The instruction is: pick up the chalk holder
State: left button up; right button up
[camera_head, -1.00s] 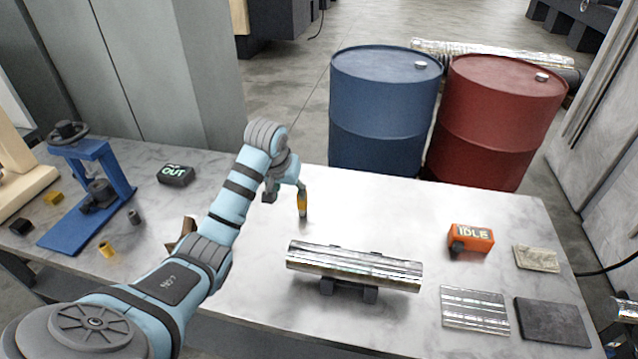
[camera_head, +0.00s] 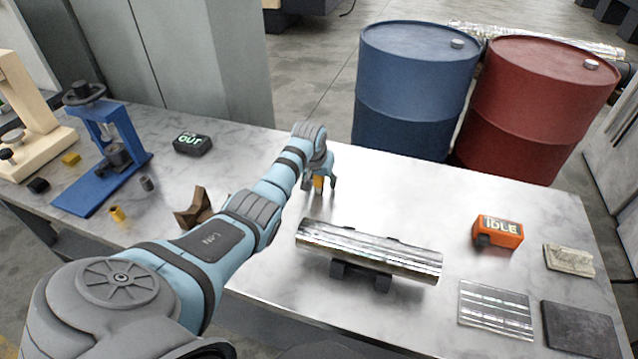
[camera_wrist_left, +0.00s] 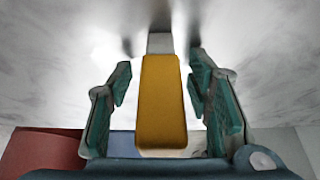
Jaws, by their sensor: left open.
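The chalk holder (camera_head: 318,184) has a yellow-orange body and stands upright on the bench, partly hidden by my left gripper in the head view. In the left wrist view the chalk holder (camera_wrist_left: 163,105) lies between the two teal finger pads, with its grey tip beyond them. My left gripper (camera_head: 320,183) is open around it, and a gap shows on each side of the body in the wrist view (camera_wrist_left: 163,95). My right gripper is not in view.
A shiny metal cylinder (camera_head: 368,249) rests on dark supports in front of the gripper. An orange IDLE box (camera_head: 498,232) is at the right. Blue (camera_head: 415,90) and red (camera_head: 535,108) barrels stand behind the bench.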

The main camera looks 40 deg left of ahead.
pick_arm(q)
jog(key=shift+s+r, duration=0.1)
jog(key=shift+c, duration=1.2)
grip_shut()
notch_tip(320, 180, up, 20)
jog(key=p, duration=0.2)
jog(key=shift+p, duration=0.35)
